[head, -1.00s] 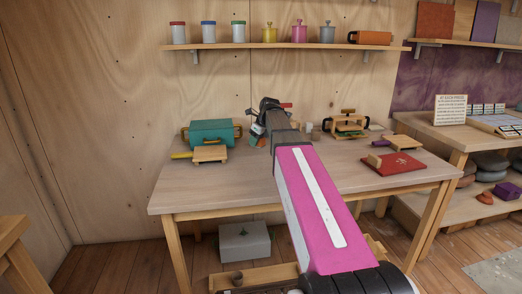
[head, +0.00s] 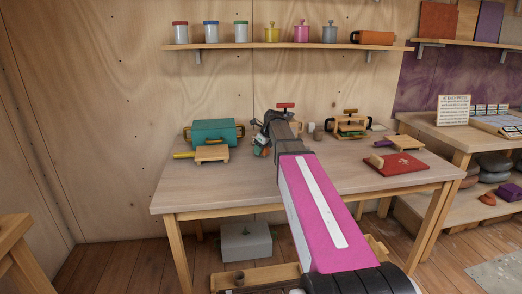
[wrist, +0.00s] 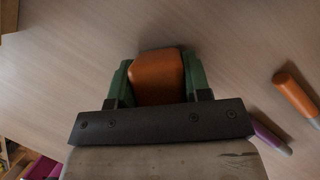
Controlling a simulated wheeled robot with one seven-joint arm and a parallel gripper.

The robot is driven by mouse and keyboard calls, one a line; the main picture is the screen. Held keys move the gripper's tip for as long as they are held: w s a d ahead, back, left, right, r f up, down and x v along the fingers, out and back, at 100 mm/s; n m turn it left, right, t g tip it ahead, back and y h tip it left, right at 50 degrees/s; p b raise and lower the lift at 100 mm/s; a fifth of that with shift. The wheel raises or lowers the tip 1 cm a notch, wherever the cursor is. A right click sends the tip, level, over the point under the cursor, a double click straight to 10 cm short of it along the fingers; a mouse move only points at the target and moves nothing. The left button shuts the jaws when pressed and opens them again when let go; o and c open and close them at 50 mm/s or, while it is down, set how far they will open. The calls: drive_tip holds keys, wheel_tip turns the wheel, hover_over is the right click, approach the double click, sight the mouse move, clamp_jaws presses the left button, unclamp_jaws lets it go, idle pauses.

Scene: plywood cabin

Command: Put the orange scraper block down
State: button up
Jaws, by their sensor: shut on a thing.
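The orange scraper block (wrist: 157,77) is between the green-padded fingers of my gripper (wrist: 156,82) in the wrist view, with the wood table top behind it. My gripper is shut on it. In the head view my gripper (head: 261,146) is over the back middle of the table (head: 230,188), and the block is mostly hidden there by my wrist and fingers. I cannot tell whether the block touches the table.
An orange-handled tool (wrist: 296,94) and a purple-handled one (wrist: 270,137) lie right of the gripper. A teal box (head: 216,132) and a wooden board (head: 212,153) are to the left. A small press (head: 351,126) and red board (head: 398,164) are to the right. The front left table is clear.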

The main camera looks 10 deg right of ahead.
drive_tip(key=shift+f, duration=0.15)
drive_tip(key=o, duration=0.9)
drive_tip(key=v, duration=1.2)
drive_tip(key=shift+r, duration=0.2)
